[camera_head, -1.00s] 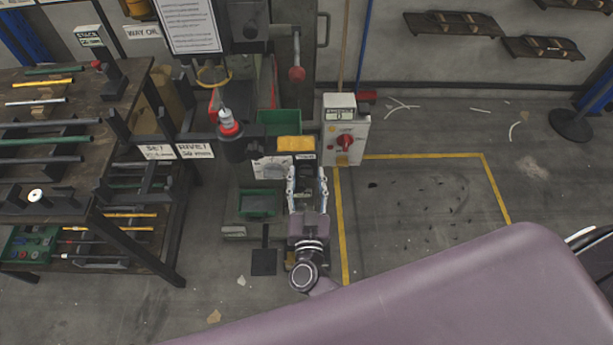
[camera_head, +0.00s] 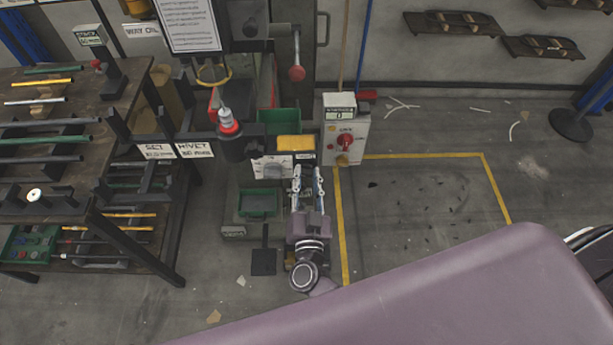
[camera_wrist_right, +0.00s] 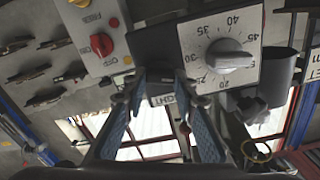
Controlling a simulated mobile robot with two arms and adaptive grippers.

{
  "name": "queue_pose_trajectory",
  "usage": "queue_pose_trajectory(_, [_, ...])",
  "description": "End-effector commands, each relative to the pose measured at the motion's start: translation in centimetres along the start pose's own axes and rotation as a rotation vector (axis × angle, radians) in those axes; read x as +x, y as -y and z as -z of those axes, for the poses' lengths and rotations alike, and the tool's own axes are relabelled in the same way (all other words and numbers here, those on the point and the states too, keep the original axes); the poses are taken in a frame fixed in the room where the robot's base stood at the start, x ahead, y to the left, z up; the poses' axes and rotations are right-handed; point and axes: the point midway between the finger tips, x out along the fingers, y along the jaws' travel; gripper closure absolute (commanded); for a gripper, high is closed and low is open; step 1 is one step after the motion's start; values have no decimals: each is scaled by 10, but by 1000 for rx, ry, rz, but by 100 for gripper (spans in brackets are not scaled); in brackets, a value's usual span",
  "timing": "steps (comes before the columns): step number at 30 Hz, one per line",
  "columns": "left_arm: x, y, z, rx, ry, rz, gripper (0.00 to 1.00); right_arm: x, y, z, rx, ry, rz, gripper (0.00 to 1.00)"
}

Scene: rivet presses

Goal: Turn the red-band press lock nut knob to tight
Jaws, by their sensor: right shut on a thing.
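The red-band press has a red band (camera_head: 230,129) around its dark upright tool, left of the dial plate in the head view. My right gripper (camera_head: 308,172) is in front of the press, just below a small label strip. In the wrist view my right gripper (camera_wrist_right: 161,82) is shut on a dark block-like part, seemingly the lock nut knob (camera_wrist_right: 160,91). Most of the knob is hidden by the fingers. A label (camera_wrist_right: 182,99) beside it partly reads "IGHT". I cannot tell the knob's exact angle. My left gripper is not in view.
A white dial with a grey pointer knob (camera_wrist_right: 228,56) is close beside the fingers. A control box with a red switch (camera_head: 345,141) stands right of the press. A rod rack (camera_head: 75,190) stands left. Taped floor at right is open.

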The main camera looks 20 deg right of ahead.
Motion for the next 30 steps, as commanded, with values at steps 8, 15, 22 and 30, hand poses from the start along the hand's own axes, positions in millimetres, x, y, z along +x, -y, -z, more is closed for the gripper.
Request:
queue_pose_trajectory(8, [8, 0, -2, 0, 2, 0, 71, -1, -2, -3, 256, 4, -2, 98])
queue_pose_trajectory(15, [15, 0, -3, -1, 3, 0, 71, -1, -3, -4, 485, 2, -2, 98])
queue_pose_trajectory(22, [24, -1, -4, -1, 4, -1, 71, -1, -4, -5, 702, 3, -2, 98])
queue_pose_trajectory(30, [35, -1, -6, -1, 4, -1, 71, -1, -5, -6, 949, 2, -2, 98])
